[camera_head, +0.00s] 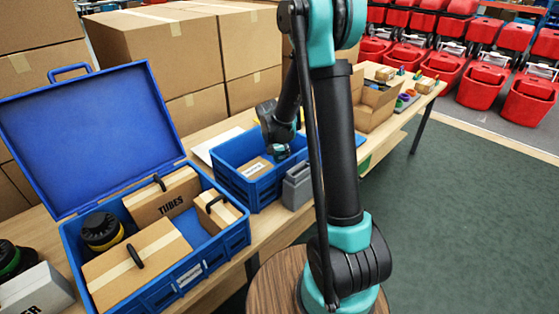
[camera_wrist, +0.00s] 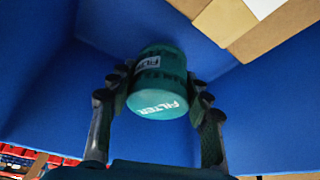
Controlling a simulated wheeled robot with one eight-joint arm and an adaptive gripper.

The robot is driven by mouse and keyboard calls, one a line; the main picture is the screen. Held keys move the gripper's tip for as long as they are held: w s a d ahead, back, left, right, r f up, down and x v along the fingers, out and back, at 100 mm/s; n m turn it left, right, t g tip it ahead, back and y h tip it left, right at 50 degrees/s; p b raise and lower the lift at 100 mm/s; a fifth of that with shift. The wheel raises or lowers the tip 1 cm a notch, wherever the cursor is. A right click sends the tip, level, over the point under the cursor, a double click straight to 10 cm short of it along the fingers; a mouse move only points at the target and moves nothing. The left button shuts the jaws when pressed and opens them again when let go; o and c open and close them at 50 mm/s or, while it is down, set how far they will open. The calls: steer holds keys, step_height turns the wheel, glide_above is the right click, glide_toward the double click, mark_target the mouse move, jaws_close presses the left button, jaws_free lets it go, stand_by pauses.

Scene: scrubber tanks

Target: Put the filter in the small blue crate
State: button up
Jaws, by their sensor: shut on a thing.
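The filter is a teal-green cylinder (camera_wrist: 165,88) with white FILTER lettering. My gripper (camera_wrist: 158,82) is shut on it, one finger on each side, in the wrist view. Blue walls and floor surround it there. In the head view my gripper (camera_head: 280,152) is at the back right part of the small blue crate (camera_head: 262,190), low over its opening. Whether the filter touches the crate floor I cannot tell. A taped cardboard box (camera_head: 257,168) lies in the crate and shows at the upper right of the wrist view (camera_wrist: 235,22).
A large open blue case (camera_head: 195,268) with boxes and a black-yellow part stands left of the crate. A grey container (camera_head: 297,186) stands close on its right. Stacked cartons (camera_head: 160,45) rise behind. An open carton (camera_head: 375,103) is farther along the table.

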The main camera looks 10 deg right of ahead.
mark_target(279, 160)
steer(key=shift+f, duration=1.8)
steer(key=shift+f, duration=0.1)
steer(key=o, duration=1.1)
steer(key=v, duration=1.2)
steer(key=shift+a, duration=0.1)
